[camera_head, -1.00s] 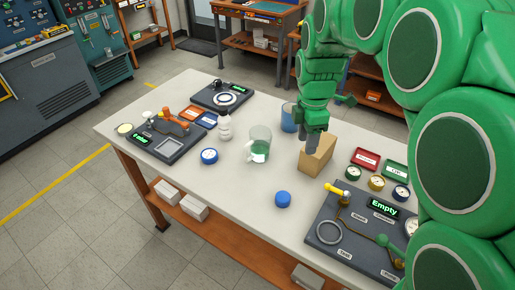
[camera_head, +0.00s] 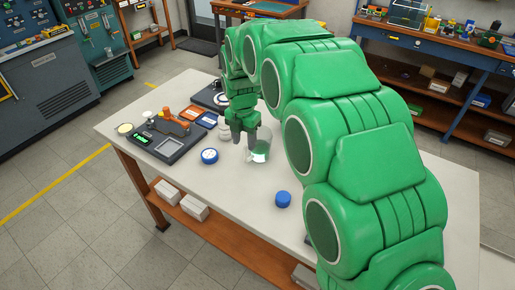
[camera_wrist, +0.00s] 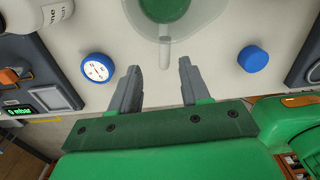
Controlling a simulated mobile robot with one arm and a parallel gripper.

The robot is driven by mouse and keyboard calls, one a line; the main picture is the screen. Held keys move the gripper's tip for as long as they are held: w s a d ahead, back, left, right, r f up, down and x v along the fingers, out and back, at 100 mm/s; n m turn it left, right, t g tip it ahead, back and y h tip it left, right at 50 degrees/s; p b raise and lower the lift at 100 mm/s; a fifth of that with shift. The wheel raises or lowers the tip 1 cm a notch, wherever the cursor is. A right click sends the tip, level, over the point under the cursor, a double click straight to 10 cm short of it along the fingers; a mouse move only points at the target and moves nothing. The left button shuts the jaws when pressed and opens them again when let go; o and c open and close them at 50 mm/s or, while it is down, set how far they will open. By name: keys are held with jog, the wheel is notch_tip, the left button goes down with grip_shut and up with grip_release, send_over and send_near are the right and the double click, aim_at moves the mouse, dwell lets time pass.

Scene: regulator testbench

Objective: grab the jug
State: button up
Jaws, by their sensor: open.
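The jug (camera_head: 262,150) is clear, holds green liquid, and stands upright on the white table. My gripper (camera_head: 245,142) is open and empty, low at the jug's left side in the head view. In the wrist view the jug (camera_wrist: 205,22) is cut off by the top edge. Its pale handle (camera_wrist: 164,52) points toward my gripper (camera_wrist: 160,72) and lines up with the gap between the two fingers. The fingers look apart from the handle. My arm hides part of the jug's surroundings.
A round blue-rimmed gauge (camera_head: 209,156) lies left of the jug, and a blue cap (camera_head: 283,199) lies nearer the front. A white bottle (camera_wrist: 28,14) stands close by at left. A dark test device (camera_head: 168,145) sits farther left. My arm covers the table's right side.

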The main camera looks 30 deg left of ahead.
aim_at(246, 148)
jog(key=shift+s+d+f, duration=0.1)
jog(key=shift+d+f, duration=0.1)
jog(key=shift+f, duration=1.35)
jog(key=shift+d+f, duration=0.15)
jog(key=shift+f, duration=1.4)
jog(key=shift+r, duration=0.1)
grip_shut()
